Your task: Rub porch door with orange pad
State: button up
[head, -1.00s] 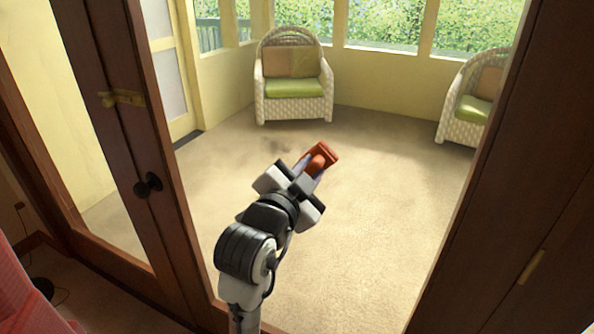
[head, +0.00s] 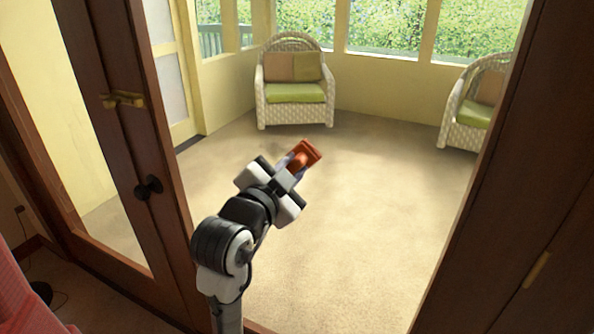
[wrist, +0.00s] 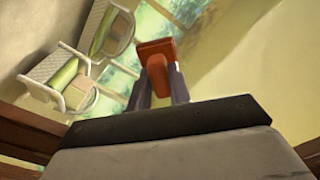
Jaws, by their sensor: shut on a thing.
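The orange pad (head: 307,152) is held at the end of my arm in the head view, raised in the doorway over the carpet. My gripper (head: 293,163) is shut on it. In the wrist view the pad (wrist: 155,56) sticks out beyond the two dark fingers of my gripper (wrist: 160,85). The porch door (head: 112,110) is probably the dark wooden, glass-paned one at the left, with a brass latch and a dark knob. The pad is to the right of this door and apart from it in the picture.
A wicker chair (head: 295,88) with a green cushion stands at the porch's back wall. Another wicker chair (head: 470,108) is at the right. A dark door or frame (head: 505,200) bounds the opening at the right. The carpet (head: 370,200) between is clear.

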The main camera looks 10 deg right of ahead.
jog(key=shift+w+a+b, duration=0.35)
jog(key=shift+w+a, duration=0.65)
jog(key=shift+a, duration=0.35)
jog(key=shift+w+a+b, duration=0.35)
jog(key=shift+w+a, duration=0.7)
jog(key=shift+a, duration=0.3)
jog(key=shift+w+a+b, duration=0.35)
jog(key=shift+w+a, duration=0.65)
jog(key=shift+a, duration=0.35)
jog(key=shift+w, duration=0.1)
jog(key=shift+d, duration=0.1)
jog(key=shift+s+d, duration=1.45)
jog(key=shift+d, duration=0.45)
jog(key=shift+s+d, duration=1.45)
jog(key=shift+d, duration=0.45)
jog(key=shift+s+d, duration=1.45)
jog(key=shift+d, duration=0.45)
jog(key=shift+a, duration=0.1)
jog(key=shift+w+a+b, duration=0.35)
jog(key=shift+w+a, duration=1.1)
jog(key=shift+a, duration=0.45)
jog(key=shift+w+a+b, duration=0.4)
jog(key=shift+w+a, duration=1)
jog(key=shift+a, duration=0.55)
jog(key=shift+w+a+b, duration=0.35)
jog(key=shift+w+a, duration=1.1)
jog(key=shift+a, duration=0.45)
